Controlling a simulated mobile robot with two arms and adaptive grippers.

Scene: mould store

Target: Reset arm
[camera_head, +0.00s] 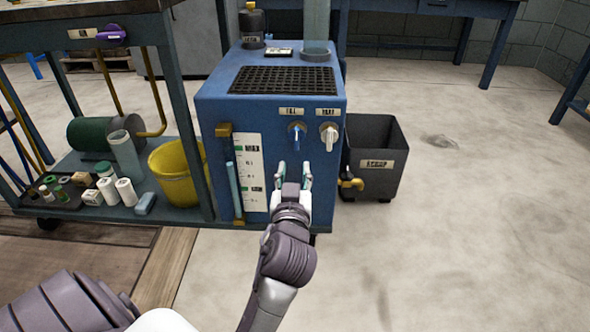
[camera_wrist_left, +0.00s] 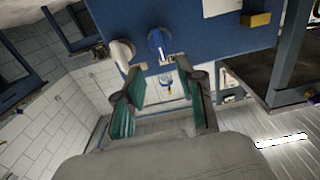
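My left gripper (camera_head: 293,172) is in front of the blue cabinet (camera_head: 330,205), just below its two front handles. Its two fingers are apart with nothing between them. The left wrist view also shows the open fingers (camera_wrist_left: 165,88), with green pads. The blue handle (camera_head: 296,135) points down from the cabinet front, and the white handle (camera_head: 329,136) is beside it on the right. Both show above the fingertips in the left wrist view, the blue one (camera_wrist_left: 158,44) and the white one (camera_wrist_left: 122,52). The gripper appears apart from both. My right gripper is not in view.
A dark bin (camera_head: 388,180) with a brass tap stands right of the cabinet. On the left, a cart's lower shelf (camera_head: 85,212) holds a yellow bucket (camera_head: 178,172), a green cylinder (camera_head: 88,134) and small bottles. The floor (camera_head: 480,220) at the right is clear.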

